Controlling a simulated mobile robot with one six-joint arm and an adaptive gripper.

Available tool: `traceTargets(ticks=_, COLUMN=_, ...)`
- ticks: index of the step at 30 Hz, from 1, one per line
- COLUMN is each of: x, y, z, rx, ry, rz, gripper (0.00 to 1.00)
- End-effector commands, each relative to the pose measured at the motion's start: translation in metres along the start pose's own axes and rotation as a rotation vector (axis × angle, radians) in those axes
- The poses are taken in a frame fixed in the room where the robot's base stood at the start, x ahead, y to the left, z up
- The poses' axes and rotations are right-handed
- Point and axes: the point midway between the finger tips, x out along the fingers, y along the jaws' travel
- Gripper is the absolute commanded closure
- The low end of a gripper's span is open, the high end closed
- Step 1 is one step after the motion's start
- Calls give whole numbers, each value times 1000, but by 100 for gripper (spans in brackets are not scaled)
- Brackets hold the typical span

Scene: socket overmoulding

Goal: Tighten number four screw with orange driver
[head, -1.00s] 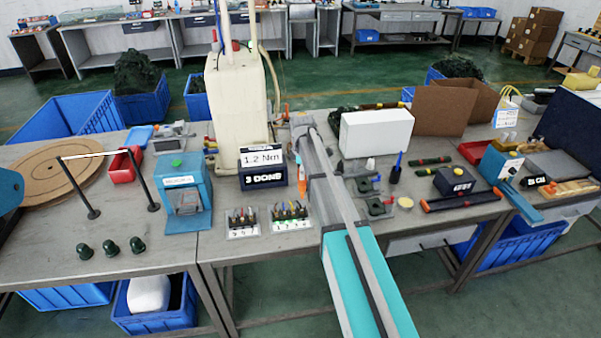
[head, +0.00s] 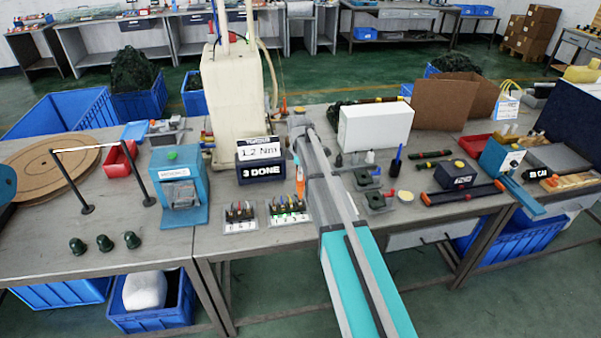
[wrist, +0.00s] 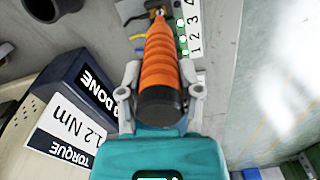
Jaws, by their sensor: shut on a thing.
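My gripper (wrist: 160,88) is shut on the orange driver (wrist: 159,62), with one finger on each side of its ribbed handle. The driver also shows in the head view (head: 299,180), beside my arm. Its shaft points toward the terminal block with the numbers 1 to 4 (wrist: 193,28). Green marks show beside 1, 2 and 3. The driver's tip is near the number four end, but I cannot tell whether it touches the screw. In the head view this block (head: 289,218) lies at the table's front. The torque display (head: 262,172) reads 1.2 Nm and 3 DONE.
A second terminal block (head: 240,226) lies to the left. A blue machine (head: 180,190) stands further left, and a cream column (head: 232,95) rises behind the display. Black-and-green fixtures (head: 376,200) and a white box (head: 375,127) lie right of my arm.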

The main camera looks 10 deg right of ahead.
Motion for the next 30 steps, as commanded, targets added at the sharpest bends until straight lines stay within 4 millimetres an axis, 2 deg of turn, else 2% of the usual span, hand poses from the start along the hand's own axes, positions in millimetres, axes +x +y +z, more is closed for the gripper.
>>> traceTargets(ticks=3, x=12, y=0, z=0, rx=0, ry=0, rz=0, gripper=100)
traceTargets(ticks=10, x=23, y=0, z=0, rx=0, ry=0, rz=0, gripper=100)
traceTargets(ticks=30, x=26, y=0, z=0, rx=0, ry=0, rz=0, gripper=100)
